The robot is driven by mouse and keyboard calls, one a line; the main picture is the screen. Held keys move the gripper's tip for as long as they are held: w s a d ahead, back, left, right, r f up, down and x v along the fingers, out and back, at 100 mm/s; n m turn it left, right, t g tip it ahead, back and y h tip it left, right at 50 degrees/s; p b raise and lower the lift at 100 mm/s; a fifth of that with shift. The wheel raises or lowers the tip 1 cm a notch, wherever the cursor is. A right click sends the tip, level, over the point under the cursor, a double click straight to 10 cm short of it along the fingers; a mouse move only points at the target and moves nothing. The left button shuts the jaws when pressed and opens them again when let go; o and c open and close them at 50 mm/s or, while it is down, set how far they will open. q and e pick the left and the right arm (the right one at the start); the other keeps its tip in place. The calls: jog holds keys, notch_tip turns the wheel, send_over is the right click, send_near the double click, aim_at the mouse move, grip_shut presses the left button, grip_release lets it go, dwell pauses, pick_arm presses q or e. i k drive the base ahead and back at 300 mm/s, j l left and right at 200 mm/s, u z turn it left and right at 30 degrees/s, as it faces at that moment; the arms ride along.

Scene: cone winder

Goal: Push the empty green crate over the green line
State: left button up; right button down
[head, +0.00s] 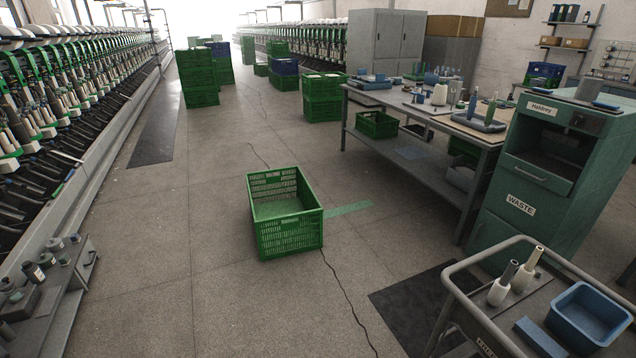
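The empty green crate (290,236) stands upright on the floor near the middle of the head view. Its open top shows a bare green bottom. The green line (349,208) is a flat strip on the floor; its visible part runs from the crate's right side toward the workbench. The crate hides whatever part of the line may lie behind or under it. Neither of my grippers shows in the head view.
A winding machine (60,110) runs along the left. A workbench (425,115), a green waste cabinet (545,165) and a trolley (530,310) stand on the right. Stacked crates (197,78) stand farther back. A dark mat (420,305) lies front right. Floor left of the crate is clear.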

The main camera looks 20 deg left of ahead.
aim_at(292, 225)
jog(key=i+j+z, duration=0.1)
jog(key=j, duration=0.25)
jog(key=i+j, duration=0.25)
jog(key=j, duration=0.15)
jog(key=i+j+z, duration=0.15)
jog(key=j, duration=0.2)
jog(key=i+j+z, duration=0.1)
jog(key=j, duration=0.3)
jog(key=i+j, duration=0.25)
jog(key=j, duration=0.15)
jog(key=i+j+z, duration=0.15)
jog(key=j, duration=0.25)
jog(key=i+j, duration=0.1)
jog(key=j, duration=0.35)
jog(key=i+j+z, duration=0.15)
jog(key=j, duration=0.25)
